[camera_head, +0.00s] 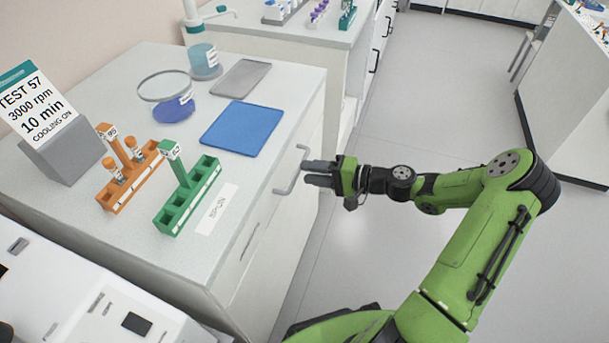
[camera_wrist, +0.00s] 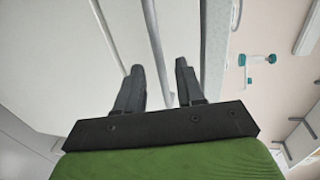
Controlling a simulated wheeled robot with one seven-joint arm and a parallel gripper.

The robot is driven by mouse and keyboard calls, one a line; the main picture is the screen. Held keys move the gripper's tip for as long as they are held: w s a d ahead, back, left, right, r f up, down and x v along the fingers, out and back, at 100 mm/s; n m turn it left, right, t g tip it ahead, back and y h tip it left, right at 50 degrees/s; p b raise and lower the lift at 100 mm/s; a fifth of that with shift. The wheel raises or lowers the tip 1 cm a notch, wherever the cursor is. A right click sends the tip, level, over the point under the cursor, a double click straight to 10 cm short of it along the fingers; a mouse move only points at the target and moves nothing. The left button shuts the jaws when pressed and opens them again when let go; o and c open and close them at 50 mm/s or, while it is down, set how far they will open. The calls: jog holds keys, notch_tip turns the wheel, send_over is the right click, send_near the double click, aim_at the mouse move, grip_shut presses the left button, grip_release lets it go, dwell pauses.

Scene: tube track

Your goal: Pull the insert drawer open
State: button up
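A white drawer front (camera_head: 283,208) in the side of the lab counter carries a grey bar handle (camera_head: 293,169). The drawer looks closed, flush with the counter side. I see no label naming it the insert drawer. My gripper (camera_head: 308,172) is at this handle, with its dark fingertips close to the bar. In the wrist view, my gripper (camera_wrist: 160,83) has its fingers apart, and the handle bar (camera_wrist: 155,45) runs between them with a gap on each side. The fingers do not look pressed on the bar.
A second handle (camera_head: 250,240) sits further left on the counter side. On the counter top are a blue mat (camera_head: 242,128), a green rack (camera_head: 187,195), an orange rack (camera_head: 128,180) and a sign (camera_head: 38,105). The floor (camera_head: 400,255) beside the counter is clear.

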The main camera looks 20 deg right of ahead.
jog(key=shift+x, duration=1.25)
grip_shut()
